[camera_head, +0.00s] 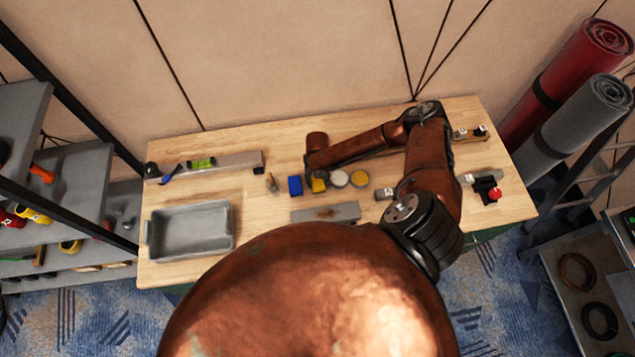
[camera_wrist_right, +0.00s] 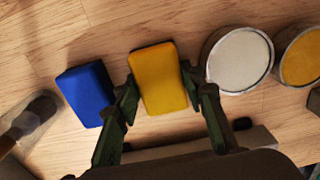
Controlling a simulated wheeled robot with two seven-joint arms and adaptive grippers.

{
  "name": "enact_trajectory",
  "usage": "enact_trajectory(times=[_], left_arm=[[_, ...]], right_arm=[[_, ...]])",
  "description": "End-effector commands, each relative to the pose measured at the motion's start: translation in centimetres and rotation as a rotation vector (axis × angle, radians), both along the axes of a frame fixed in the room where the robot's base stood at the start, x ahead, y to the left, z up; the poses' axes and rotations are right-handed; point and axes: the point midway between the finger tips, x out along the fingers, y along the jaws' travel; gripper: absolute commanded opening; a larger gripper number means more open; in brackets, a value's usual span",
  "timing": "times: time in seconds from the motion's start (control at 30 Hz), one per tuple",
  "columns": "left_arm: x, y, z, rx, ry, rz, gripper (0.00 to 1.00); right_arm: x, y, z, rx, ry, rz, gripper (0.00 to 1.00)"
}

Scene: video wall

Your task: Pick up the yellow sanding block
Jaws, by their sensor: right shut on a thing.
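The yellow sanding block (camera_head: 318,186) is on the wooden workbench in the head view, partly hidden by my right gripper (camera_head: 317,174). In the right wrist view, the yellow block (camera_wrist_right: 158,76) sits between the two green fingers of my right gripper (camera_wrist_right: 160,88), which is shut on its sides. I cannot tell whether the block is clear of the bench top. My left gripper is not in view.
A blue block (camera_head: 295,186) lies just left of the yellow one. A white-topped can (camera_head: 339,179) and a yellow-topped can (camera_head: 359,178) stand close on the right. A grey tray (camera_head: 232,222) is at the left. A grey bar (camera_head: 345,211) lies in front.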

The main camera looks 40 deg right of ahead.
Motion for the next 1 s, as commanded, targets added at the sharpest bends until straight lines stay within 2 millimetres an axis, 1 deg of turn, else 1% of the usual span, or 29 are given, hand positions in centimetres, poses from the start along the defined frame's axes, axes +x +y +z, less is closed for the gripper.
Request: enact_trajectory(times=[0.3,0.47,0.6,0.63,0.77,0.97,1.0], left_arm=[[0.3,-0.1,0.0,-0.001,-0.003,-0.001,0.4],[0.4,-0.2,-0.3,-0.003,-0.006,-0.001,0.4],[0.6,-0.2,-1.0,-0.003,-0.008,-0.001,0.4],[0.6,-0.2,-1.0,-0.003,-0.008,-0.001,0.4],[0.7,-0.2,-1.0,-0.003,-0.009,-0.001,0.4],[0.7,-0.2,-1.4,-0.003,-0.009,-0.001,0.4],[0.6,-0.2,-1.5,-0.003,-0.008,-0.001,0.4]], right_arm=[[0.0,0.0,0.1,0.0,-0.001,0.0,0.13],[0.1,-0.1,1.0,-0.001,-0.002,0.001,0.13],[0.2,-0.1,2.9,-0.001,-0.004,0.001,0.13],[-0.1,0.0,3.4,0.0,-0.001,0.002,0.13],[-1.8,1.0,5.5,0.001,0.0,0.003,0.13],[-4.4,2.6,9.2,0.001,-0.002,0.003,0.13],[-5.3,3.0,9.5,0.001,0.0,0.004,0.13]])
